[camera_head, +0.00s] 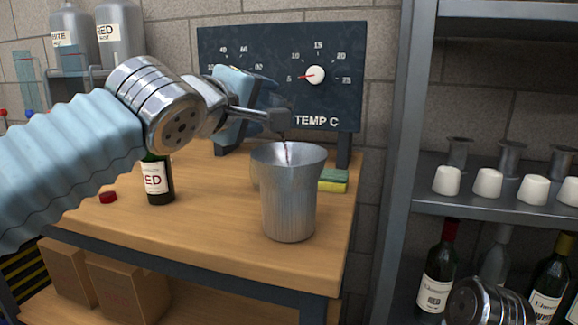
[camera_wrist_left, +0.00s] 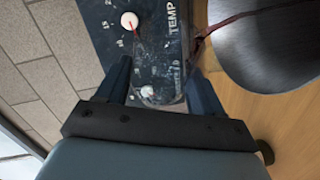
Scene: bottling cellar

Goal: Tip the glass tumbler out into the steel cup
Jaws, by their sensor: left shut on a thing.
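The steel cup (camera_head: 288,205) stands upright on the wooden table, near its right end. My left gripper (camera_head: 278,120) is above the cup, shut on the glass tumbler. The tumbler is clear and mostly hidden by the gripper in the head view. In the left wrist view the tumbler (camera_wrist_left: 160,60) shows between the two fingers, strongly tilted. A thin dark red stream (camera_head: 287,152) runs from it down into the cup's mouth, and the stream (camera_wrist_left: 225,20) also shows over the cup (camera_wrist_left: 275,45) in the wrist view. The liquid level inside the cup is hidden.
A temperature panel (camera_head: 340,95) stands at the back. A shelf (camera_head: 490,205) with white cups is at right.

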